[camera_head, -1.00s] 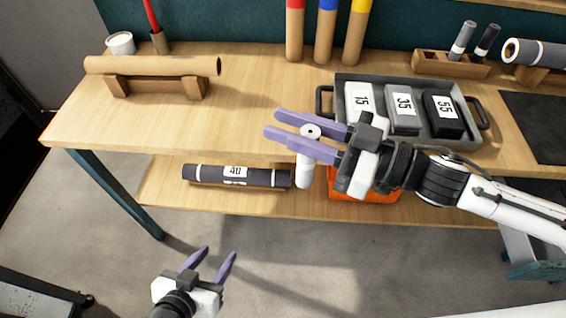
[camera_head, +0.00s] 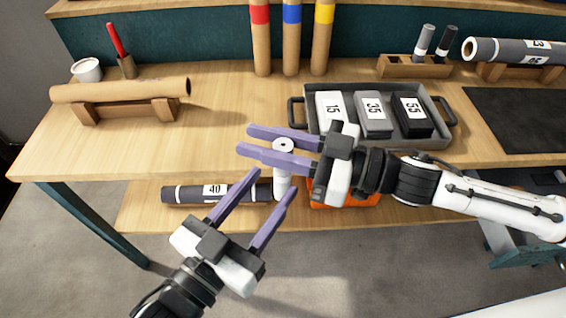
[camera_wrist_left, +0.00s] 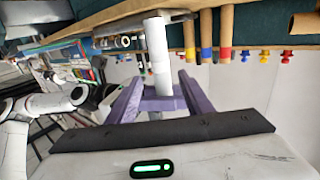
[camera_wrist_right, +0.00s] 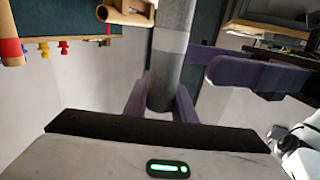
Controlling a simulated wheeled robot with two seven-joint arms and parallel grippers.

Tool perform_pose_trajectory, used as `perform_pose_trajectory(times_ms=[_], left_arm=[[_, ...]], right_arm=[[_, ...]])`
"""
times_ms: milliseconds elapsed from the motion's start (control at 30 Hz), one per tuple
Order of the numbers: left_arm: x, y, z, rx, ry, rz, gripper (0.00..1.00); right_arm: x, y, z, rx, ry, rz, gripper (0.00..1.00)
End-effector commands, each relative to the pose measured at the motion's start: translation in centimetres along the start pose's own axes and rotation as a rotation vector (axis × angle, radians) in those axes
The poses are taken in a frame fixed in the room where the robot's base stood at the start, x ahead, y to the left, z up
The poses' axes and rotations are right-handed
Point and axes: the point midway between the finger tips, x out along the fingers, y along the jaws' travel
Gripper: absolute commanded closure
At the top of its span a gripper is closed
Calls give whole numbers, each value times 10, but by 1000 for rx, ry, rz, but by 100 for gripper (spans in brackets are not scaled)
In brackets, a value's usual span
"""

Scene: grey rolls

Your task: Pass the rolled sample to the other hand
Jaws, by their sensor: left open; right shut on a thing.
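The rolled sample (camera_head: 283,184) is a slim roll hanging upright from my right gripper (camera_head: 246,140), its round white end showing between the purple fingers. The right gripper is shut on it, and in the right wrist view the roll (camera_wrist_right: 174,50) looks grey with a lighter band. My left gripper (camera_head: 274,184) is open below, its fingertips beside the lower part of the roll. In the left wrist view the roll (camera_wrist_left: 158,55) lines up with the gap between the open fingers. I cannot tell whether they touch it.
A dark roll marked 40 (camera_head: 205,192) lies on the lower shelf behind the left fingers. An orange bin (camera_head: 345,193) is partly hidden by the right gripper. On the bench are a grey tray (camera_head: 443,122) with three marked blocks and a brown tube (camera_head: 120,90) on a wooden cradle.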

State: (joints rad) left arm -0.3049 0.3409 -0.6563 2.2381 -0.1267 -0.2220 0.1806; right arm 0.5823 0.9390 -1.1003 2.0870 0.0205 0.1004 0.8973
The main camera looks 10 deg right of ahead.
Motion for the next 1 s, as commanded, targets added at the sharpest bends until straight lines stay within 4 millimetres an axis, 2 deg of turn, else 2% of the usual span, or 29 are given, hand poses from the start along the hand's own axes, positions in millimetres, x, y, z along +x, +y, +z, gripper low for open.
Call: perform_pose_trajectory(times_ms=[100, 300, 500, 700, 933, 1000], left_arm=[[25, 0, -2, 0, 5, -1, 54], [62, -1, -1, 0, 2, -1, 54], [87, -1, 0, 0, 1, -2, 54], [95, -1, 0, 0, 0, -2, 54], [95, -1, 0, 0, -1, -2, 54], [95, -1, 0, 0, -1, -2, 66]], right_arm=[[0, 0, 0, 0, 0, 0, 100], [0, 0, 0, 0, 0, 0, 100], [0, 0, 0, 0, 0, 0, 100], [0, 0, 0, 0, 0, 0, 100], [0, 0, 0, 0, 0, 0, 100], [0, 0, 0, 0, 0, 0, 100]])
